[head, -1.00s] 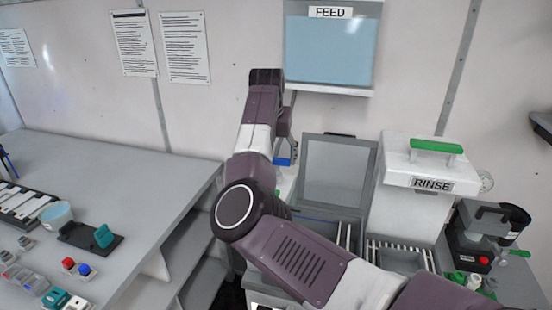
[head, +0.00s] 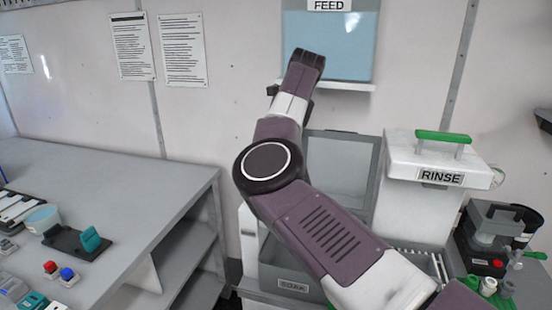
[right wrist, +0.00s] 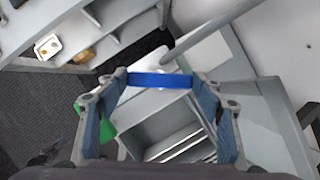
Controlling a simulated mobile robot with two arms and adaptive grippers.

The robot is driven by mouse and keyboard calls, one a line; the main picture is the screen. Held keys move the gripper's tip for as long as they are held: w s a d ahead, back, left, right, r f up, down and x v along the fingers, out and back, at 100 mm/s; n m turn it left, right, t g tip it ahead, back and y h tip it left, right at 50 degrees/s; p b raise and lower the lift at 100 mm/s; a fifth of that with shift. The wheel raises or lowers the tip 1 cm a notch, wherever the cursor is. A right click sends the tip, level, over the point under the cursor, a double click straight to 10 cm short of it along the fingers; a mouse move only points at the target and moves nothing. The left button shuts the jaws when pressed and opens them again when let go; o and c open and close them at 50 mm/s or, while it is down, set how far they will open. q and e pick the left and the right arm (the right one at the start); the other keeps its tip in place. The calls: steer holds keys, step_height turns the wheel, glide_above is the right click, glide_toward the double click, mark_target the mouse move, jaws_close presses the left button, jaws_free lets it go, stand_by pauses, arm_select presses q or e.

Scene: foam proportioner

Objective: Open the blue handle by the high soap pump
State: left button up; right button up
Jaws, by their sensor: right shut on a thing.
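The blue handle (right wrist: 160,80) is a short flat bar. In the right wrist view it spans the gap between the two fingertips of my right gripper (right wrist: 161,88), which is shut on it. A grey pipe (right wrist: 215,30) runs up and right from just behind it. In the head view my right arm crosses the middle from lower right to upper left. It hides the handle, and the right gripper's fingers cannot be made out there. My left gripper shows in neither view.
The light-blue FEED tank (head: 325,45) hangs on the wall behind my arm. The open-lidded SOAK basin (head: 293,286) and white RINSE unit (head: 425,190) stand below. A grey bench (head: 110,175) with small items fills the left. A dark machine (head: 490,245) stands at right.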

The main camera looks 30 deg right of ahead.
steer(key=shift+d+n+y, duration=0.1)
steer(key=shift+n+y, duration=0.3)
steer(key=shift+n, duration=0.6)
steer(key=shift+r+n+y, duration=0.15)
steer(key=shift+n+y, duration=0.15)
steer(key=shift+n, duration=0.5)
steer(key=shift+w+d+n+g+y+p, duration=0.1)
steer(key=shift+n+g+y+p, duration=0.45)
steer(key=shift+n+p, duration=0.9)
steer(key=shift+n, duration=0.25)
steer(key=o, duration=1.2)
steer(key=shift+c, duration=0.2)
